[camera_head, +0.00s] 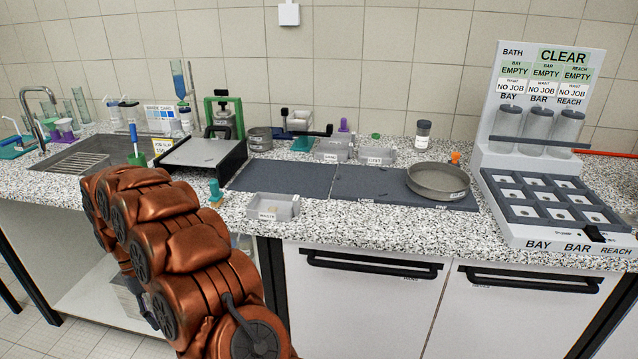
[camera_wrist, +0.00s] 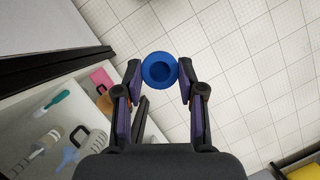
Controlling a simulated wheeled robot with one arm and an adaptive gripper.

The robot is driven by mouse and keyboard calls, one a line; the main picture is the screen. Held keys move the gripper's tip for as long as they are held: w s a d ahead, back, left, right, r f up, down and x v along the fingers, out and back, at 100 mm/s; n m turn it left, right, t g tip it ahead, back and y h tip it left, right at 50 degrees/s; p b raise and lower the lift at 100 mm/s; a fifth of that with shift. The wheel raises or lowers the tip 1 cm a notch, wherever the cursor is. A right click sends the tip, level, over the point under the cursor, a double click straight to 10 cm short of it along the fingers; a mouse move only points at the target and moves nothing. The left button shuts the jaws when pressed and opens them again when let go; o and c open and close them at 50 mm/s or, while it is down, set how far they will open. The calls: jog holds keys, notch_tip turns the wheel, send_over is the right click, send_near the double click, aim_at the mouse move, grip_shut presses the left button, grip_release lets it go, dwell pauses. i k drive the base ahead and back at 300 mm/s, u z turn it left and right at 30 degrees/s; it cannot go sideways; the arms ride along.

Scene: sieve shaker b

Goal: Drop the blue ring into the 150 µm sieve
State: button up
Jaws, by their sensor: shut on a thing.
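My gripper (camera_wrist: 159,68) shows in the wrist view, its two fingers closed on the blue ring (camera_wrist: 149,72). The ring is held between the fingertips over the tiled floor, with a darker blue inside. In the head view my copper-coloured arm is at the lower left, and the gripper and ring are hidden. A wide, shallow grey sieve (camera_head: 438,194) sits on the right part of the dark mat; its label is too small to read. Smaller round sieves or pans (camera_head: 259,140) stand farther back left of the mat. I cannot tell which one is 150 µm.
The dark mat (camera_head: 285,178) is mostly bare. A small grey tray (camera_head: 272,207) lies at the counter's front edge. A white rack (camera_head: 550,215) with jars stands at right. A dark-capped jar (camera_head: 423,134) stands behind the sieve. A sink and bottles are at left.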

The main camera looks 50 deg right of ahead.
aim_at(429, 185)
jog(key=u, duration=1.6)
jog(key=k, duration=1.65)
jog(key=z, duration=1.5)
